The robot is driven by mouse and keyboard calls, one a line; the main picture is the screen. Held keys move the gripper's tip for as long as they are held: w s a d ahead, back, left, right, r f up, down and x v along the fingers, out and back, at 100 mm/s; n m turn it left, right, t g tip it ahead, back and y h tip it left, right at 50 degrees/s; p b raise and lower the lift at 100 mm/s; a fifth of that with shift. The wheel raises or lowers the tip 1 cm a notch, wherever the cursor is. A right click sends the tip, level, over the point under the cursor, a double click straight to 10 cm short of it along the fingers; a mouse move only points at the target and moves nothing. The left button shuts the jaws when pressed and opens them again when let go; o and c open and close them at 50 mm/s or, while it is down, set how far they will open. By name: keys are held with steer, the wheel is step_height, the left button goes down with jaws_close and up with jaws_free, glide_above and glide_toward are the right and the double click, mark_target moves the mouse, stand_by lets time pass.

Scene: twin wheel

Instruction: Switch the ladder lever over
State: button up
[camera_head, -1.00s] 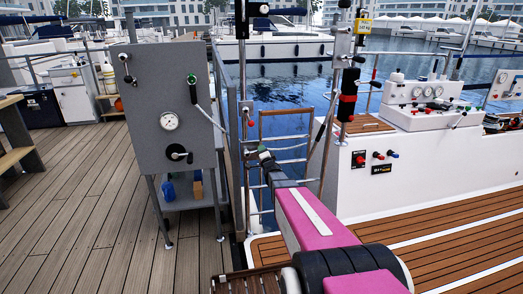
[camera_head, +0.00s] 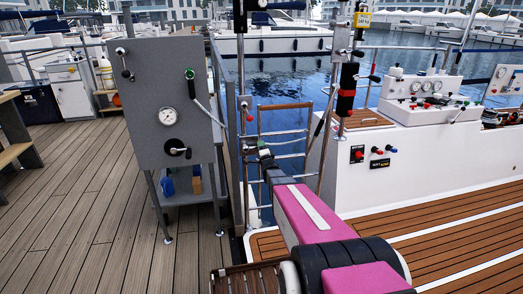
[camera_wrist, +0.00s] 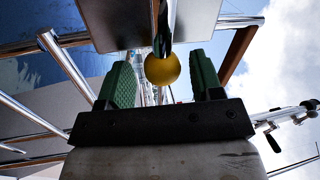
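A yellow ball knob (camera_wrist: 162,68) on a dark lever shows in the wrist view, between the green-padded fingertips of my gripper (camera_wrist: 162,80). Gaps remain on both sides of the ball, so the fingers are open and I see no contact. How deep the knob sits between the fingers I cannot tell. In the head view my gripper (camera_head: 266,158) is small, by the ladder (camera_head: 285,134) and the metal post at the deck edge. The knob cannot be made out there.
A grey panel (camera_head: 150,100) with a gauge and levers stands left of my arm. A white console (camera_head: 430,160) with knobs is on the right. Rails and posts stand close around my gripper. Wooden deck (camera_head: 80,190) lies open at left.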

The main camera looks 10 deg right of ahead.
stand_by(0.3)
steer(key=s+f, duration=0.2)
steer(key=s, duration=0.8)
steer(key=shift+s+d, duration=0.15)
steer(key=shift+s, duration=0.15)
steer(key=s+a+f+n+g+h, duration=0.2)
steer(key=s+f+n+g, duration=0.5)
steer(key=g, duration=0.3)
steer(key=s+a+n+g, duration=0.2)
steer(key=s+n+g, duration=0.2)
steer(key=s, duration=0.5)
steer(key=s+a+n+g+y, duration=0.1)
steer(key=s+a+n+g, duration=0.2)
steer(key=s+g, duration=0.3)
steer(key=s+n, duration=0.1)
steer(key=s, duration=0.3)
steer(key=shift+a+r+n, duration=0.15)
steer(key=shift+r+n, duration=0.15)
steer(key=shift+r, duration=0.05)
